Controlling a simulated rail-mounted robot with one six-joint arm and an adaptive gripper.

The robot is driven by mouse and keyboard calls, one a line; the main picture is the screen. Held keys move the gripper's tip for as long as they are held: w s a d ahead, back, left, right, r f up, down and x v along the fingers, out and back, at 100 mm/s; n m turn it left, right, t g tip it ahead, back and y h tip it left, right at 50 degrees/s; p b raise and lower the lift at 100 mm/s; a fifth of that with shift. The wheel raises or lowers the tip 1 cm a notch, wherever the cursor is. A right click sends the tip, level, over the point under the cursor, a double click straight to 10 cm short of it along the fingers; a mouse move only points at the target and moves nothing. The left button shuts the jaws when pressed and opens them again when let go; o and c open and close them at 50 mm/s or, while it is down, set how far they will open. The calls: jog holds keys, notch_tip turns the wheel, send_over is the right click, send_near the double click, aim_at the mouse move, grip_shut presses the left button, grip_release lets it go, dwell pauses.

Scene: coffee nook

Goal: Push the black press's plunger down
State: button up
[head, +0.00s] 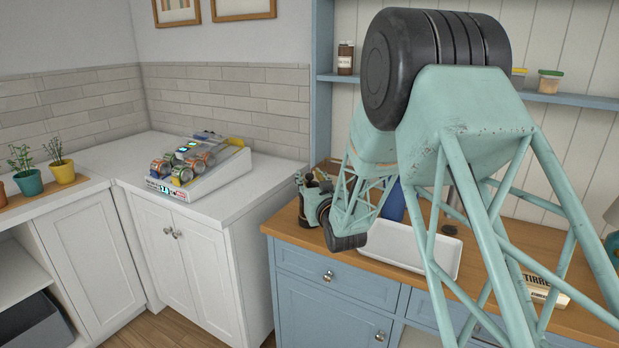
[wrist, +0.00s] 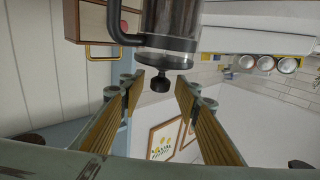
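The black press (wrist: 170,45) shows upside down at the top of the wrist view, with a glass body, a black band and a black handle at its left. Its black plunger knob (wrist: 161,84) sticks out of the press, toward the middle of the view. My gripper (wrist: 162,92) is open, with one gold-padded finger on each side of the knob in the picture. No contact with the knob is visible, and the depth between them is hard to judge. In the head view my gripper (head: 312,184) is small, above the wooden counter, and I cannot make out the press there.
A wooden drawer box (wrist: 88,22) stands beside the press. In the head view a white tray (head: 405,248) and a blue object (head: 393,203) are to the right on the wooden counter (head: 283,226). A can rack (head: 205,177) stands on the white counter. My arm hides much of the right side.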

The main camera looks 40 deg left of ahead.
jog(key=v, duration=1.1)
jog(key=shift+s+d, duration=0.15)
jog(key=shift+d, duration=0.1)
dwell(0.5)
